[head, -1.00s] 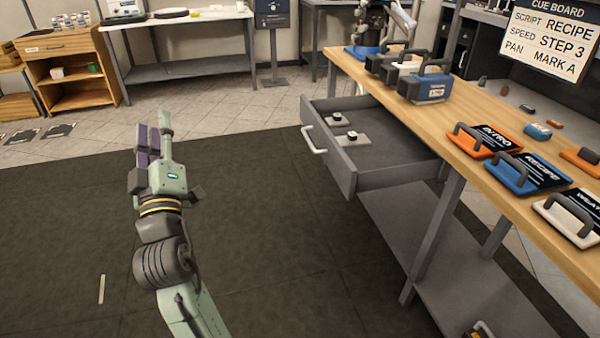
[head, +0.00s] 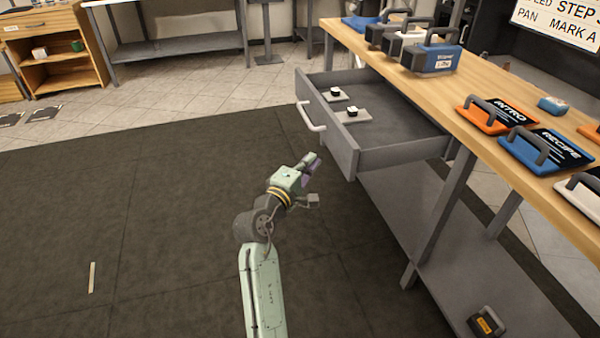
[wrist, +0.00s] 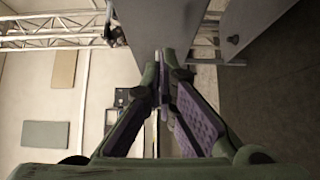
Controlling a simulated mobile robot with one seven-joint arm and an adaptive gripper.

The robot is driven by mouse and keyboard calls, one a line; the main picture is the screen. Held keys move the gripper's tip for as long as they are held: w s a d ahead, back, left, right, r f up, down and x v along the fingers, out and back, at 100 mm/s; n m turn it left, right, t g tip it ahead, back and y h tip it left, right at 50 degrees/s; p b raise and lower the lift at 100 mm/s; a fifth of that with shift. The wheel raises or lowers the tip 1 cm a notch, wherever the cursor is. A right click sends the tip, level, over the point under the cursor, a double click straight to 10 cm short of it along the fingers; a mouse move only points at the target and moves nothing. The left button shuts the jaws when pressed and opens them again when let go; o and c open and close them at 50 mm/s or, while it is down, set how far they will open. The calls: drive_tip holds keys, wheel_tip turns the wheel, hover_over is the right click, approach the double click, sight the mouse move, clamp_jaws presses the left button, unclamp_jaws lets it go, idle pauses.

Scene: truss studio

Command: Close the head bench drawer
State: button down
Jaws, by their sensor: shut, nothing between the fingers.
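The head bench drawer (head: 375,135) is grey and pulled well out from under the wooden bench top (head: 480,105). Its white bar handle (head: 310,116) is on the front panel, facing left. Two small dark-topped pieces on grey pads lie inside the drawer. My gripper (head: 314,162) is just left of and below the drawer front in the head view, apart from the handle as far as I can tell. In the wrist view the purple-padded fingers (wrist: 163,58) meet at their tips, with nothing between them. A grey panel at the top of the wrist view may be the drawer.
Orange INTRO (head: 490,115) and blue RECIPE (head: 540,150) handled boards lie on the bench top, with handled cases (head: 432,58) farther back. A bench leg (head: 440,220) and lower shelf stand below the drawer.

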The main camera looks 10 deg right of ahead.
sight(336, 144)
drive_tip(key=shift+w+d, duration=0.3)
drive_tip(key=shift+d, duration=0.6)
drive_tip(key=shift+w+d, duration=0.35)
drive_tip(key=shift+d, duration=0.6)
drive_tip(key=shift+w+d, duration=0.3)
drive_tip(key=shift+d, duration=0.6)
drive_tip(key=shift+d+p, duration=0.1)
drive_tip(key=shift+p, duration=0.2)
